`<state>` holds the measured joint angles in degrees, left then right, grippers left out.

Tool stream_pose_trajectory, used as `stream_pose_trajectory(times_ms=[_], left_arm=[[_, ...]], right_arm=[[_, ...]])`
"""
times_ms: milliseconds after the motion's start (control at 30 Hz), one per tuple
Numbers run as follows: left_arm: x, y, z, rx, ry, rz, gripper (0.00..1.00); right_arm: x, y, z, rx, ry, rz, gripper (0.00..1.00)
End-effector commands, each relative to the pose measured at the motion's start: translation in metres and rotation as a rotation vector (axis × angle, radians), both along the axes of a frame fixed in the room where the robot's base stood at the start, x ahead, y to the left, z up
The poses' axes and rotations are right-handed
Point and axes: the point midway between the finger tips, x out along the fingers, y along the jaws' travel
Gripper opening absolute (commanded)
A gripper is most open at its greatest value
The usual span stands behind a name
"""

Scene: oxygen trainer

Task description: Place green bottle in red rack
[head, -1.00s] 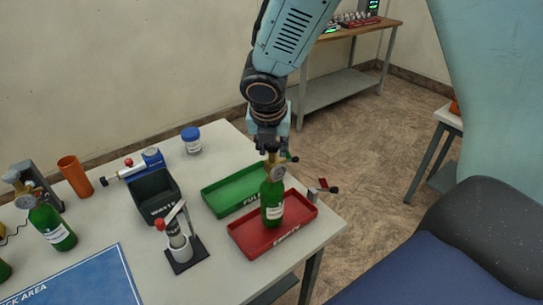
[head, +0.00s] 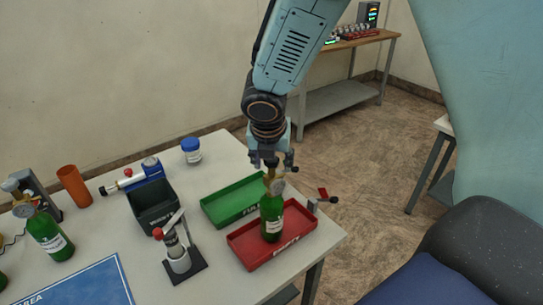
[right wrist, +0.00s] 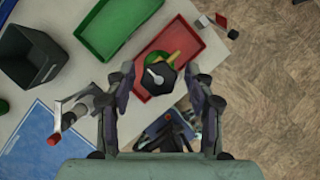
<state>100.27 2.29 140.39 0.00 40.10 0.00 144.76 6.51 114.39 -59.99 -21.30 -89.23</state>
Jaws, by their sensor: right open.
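A green bottle (head: 272,217) with a brass valve top stands upright in the red rack (head: 252,256), a shallow tray at the table's right front. My right gripper (head: 271,168) is open just above the bottle's valve. In the right wrist view, the open fingers (right wrist: 165,90) are spread on both sides of the bottle's top (right wrist: 160,76), and the red rack (right wrist: 203,40) lies beneath it. My left gripper is not in view.
A green tray (head: 222,209) lies behind the red rack. A black bin (head: 153,208) and a clamp stand (head: 180,255) are to its left. Another green bottle (head: 50,238) stands at far left. A small red-handled part (head: 322,197) sits at the table's right edge.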

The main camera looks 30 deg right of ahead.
Motion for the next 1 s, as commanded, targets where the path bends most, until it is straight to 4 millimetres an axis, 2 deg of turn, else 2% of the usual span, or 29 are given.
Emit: stream_pose_trajectory(times_ms=[167,400,600,800,1000], left_arm=[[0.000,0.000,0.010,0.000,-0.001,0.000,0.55],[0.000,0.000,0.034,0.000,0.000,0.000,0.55],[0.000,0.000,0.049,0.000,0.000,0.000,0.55],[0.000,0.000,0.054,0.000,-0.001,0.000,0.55],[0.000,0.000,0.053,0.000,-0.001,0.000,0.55]], right_arm=[[-0.005,0.005,0.023,-0.002,-0.003,0.001,0.54],[-0.020,0.017,0.071,-0.004,-0.004,0.001,0.54],[-0.030,0.026,0.100,-0.002,-0.002,0.000,0.54],[-0.035,0.029,0.110,-0.001,-0.001,0.000,0.54],[-0.037,0.031,0.106,0.011,0.003,-0.013,0.54]])
